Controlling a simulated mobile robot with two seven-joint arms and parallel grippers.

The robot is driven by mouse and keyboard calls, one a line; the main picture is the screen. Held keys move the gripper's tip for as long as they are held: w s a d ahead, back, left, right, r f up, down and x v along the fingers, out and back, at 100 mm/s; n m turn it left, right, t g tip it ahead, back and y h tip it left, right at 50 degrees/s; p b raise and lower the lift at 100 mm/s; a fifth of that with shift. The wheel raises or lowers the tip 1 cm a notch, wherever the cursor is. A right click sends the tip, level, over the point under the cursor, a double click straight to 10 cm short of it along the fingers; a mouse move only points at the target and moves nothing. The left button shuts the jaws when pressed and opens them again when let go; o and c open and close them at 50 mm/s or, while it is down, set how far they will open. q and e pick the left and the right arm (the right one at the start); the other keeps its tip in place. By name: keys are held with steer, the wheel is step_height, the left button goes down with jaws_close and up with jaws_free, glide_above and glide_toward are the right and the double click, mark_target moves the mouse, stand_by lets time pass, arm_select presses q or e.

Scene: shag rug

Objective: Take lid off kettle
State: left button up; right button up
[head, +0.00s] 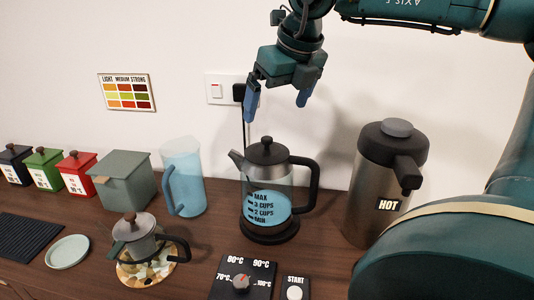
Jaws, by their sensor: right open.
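My right gripper (279,105) is open and empty, pointing down above the kettle. Its blue fingertips are apart and clear of the lid knob. My left gripper does not show.
A steel flask marked HOT (372,195) stands right of the kettle, near my arm. A blue jug (186,175) and grey box (125,180) stand left. A small pot (138,240) and a control panel (243,281) are in front.

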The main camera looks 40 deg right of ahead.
mark_target(267, 138)
steer(key=x, duration=0.5)
steer(key=shift+w+f, duration=0.1)
steer(key=shift+f, duration=0.25)
steer(key=shift+p+x, duration=0.8)
steer(key=shift+x, duration=1.75)
steer(key=shift+w+d, duration=0.15)
steer(key=shift+d, duration=0.05)
steer(key=shift+c, duration=0.4)
steer(key=c, duration=0.7)
steer(key=shift+r, duration=0.1)
